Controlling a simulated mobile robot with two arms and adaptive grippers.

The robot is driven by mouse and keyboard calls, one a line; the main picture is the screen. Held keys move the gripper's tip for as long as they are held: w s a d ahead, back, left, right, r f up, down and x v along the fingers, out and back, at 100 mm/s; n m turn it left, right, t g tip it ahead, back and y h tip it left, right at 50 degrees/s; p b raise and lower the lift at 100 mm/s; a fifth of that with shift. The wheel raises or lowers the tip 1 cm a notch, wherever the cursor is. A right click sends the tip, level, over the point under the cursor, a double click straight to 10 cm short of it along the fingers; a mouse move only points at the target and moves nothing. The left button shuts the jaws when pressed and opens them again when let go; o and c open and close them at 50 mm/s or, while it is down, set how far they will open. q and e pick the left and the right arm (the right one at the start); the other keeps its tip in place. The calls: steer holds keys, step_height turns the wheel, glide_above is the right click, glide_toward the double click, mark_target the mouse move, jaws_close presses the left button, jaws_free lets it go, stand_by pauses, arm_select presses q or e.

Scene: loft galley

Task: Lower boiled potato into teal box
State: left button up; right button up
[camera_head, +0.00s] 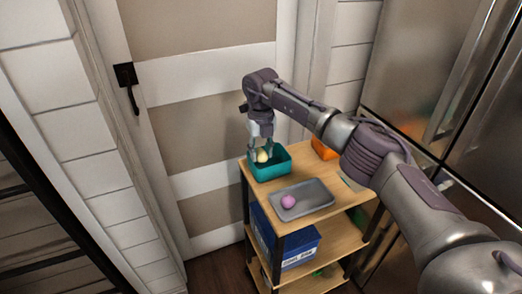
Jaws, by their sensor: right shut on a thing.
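The teal box (273,173) stands on the top shelf of a wooden cart, toward its back left corner. The pale yellow boiled potato (263,156) is between the fingers of my right gripper (261,153). My right gripper points down and is shut on the potato, at the opening of the teal box. I cannot tell whether the potato touches the box floor. My left gripper is not in view.
A grey tray (317,207) with a pink round thing (288,201) lies in front of the box. An orange thing (324,149) stands at the back right. A blue box (298,246) is on the shelf below. A door (205,138) is behind the cart.

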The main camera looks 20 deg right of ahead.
stand_by(0.4)
steer(key=o, duration=1.1)
